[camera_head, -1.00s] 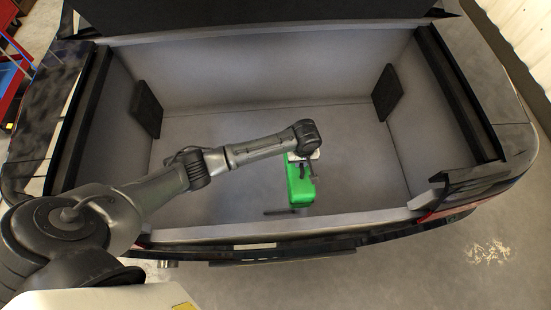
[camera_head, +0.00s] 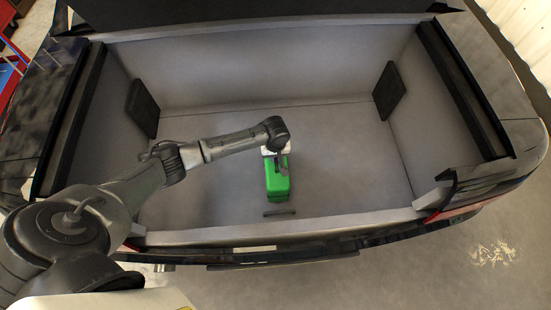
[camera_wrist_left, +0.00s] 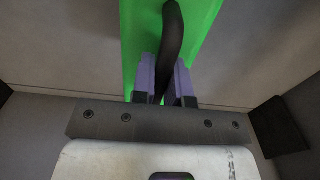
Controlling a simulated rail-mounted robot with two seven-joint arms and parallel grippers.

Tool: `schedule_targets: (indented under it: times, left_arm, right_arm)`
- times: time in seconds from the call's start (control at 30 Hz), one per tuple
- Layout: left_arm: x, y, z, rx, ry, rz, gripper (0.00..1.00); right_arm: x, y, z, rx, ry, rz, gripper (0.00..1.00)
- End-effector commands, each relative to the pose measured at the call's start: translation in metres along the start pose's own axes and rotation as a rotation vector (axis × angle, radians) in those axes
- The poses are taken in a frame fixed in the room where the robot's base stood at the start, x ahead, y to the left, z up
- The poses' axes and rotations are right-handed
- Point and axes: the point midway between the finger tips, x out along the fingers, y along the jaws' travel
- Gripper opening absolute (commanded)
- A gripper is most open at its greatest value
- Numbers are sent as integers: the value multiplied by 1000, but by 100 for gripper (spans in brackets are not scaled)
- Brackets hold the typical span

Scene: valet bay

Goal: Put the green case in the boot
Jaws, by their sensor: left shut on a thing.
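The green case (camera_head: 278,186) is inside the open boot (camera_head: 350,180), near the middle of its floor. My left gripper (camera_head: 277,160) is above the case and shut on its dark handle. In the left wrist view the two fingers (camera_wrist_left: 164,88) clasp the dark handle (camera_wrist_left: 172,40), with the green case (camera_wrist_left: 140,40) beyond. I cannot tell whether the case touches the boot floor. My right gripper is not in view.
A dark latch bar (camera_head: 280,213) is at the boot's front sill. Dark panels stand on the left wall (camera_head: 143,108) and right wall (camera_head: 387,91). The boot floor on both sides of the case is clear. A red and blue cart (camera_head: 10,75) stands far left.

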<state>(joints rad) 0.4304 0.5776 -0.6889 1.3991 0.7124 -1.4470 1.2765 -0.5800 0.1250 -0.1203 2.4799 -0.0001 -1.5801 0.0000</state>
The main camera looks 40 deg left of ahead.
Motion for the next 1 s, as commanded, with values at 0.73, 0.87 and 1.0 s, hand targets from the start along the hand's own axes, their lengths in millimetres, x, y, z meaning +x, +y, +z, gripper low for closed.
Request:
schedule_targets:
  times: [0.73,0.87,1.0]
  left_arm:
    - [26,0,0,0,1,0,25]
    - [26,0,0,0,1,0,37]
    - [26,0,0,0,1,0,40]
  right_arm:
    - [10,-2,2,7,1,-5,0]
    - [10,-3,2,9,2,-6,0]
    - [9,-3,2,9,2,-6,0]
